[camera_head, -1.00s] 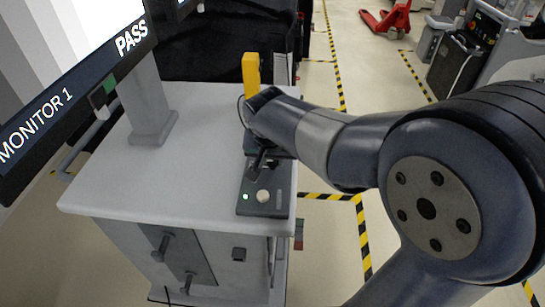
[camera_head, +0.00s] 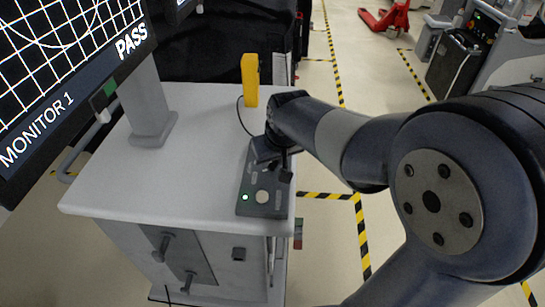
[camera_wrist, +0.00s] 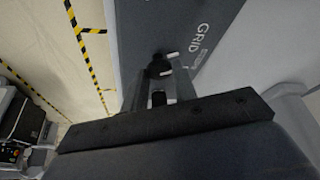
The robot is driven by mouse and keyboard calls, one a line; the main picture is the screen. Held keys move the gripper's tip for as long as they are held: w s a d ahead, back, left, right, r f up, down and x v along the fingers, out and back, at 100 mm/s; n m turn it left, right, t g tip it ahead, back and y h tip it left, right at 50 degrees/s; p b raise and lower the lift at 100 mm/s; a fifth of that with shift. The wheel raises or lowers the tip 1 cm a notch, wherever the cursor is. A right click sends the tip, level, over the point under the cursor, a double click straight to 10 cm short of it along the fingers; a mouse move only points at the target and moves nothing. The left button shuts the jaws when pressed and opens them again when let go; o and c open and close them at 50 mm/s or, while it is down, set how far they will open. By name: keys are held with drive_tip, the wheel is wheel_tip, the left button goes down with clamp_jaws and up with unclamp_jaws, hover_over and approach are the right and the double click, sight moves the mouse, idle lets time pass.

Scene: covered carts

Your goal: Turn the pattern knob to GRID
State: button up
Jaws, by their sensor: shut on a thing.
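The dark grey control box (camera_head: 243,211) lies on the white cart top near its right edge. My gripper (camera_head: 274,167) is down at the middle of the box. In the wrist view the jaws (camera_wrist: 160,97) are shut on the small black pattern knob (camera_wrist: 158,68); white marks show beside it. The word GRID (camera_wrist: 202,38) is printed on the box to the right of the knob, with another blurred label just below. In the head view my gripper hides the knob. The monitor (camera_head: 72,80) shows a white grid with a curved line on black, and the word PASS.
The box has a lit green lamp (camera_head: 245,197) and a pale round button (camera_head: 262,197) at its near end. A yellow block (camera_head: 250,78) stands at the back of the cart top (camera_head: 190,160).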

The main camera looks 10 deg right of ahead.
drive_tip(key=shift+w+d+n+g+y+b, duration=0.15)
drive_tip(key=shift+n+y+b, duration=0.15)
drive_tip(key=shift+n, duration=0.6)
drive_tip(key=shift+s+n+g+y+b, duration=0.15)
drive_tip(key=shift+n+y, duration=0.25)
drive_tip(key=shift+n, duration=0.5)
drive_tip(key=shift+w, duration=0.1)
drive_tip(key=o, duration=1)
drive_tip(key=v, duration=1)
drive_tip(key=shift+r, duration=0.4)
drive_tip(key=shift+f, duration=0.1)
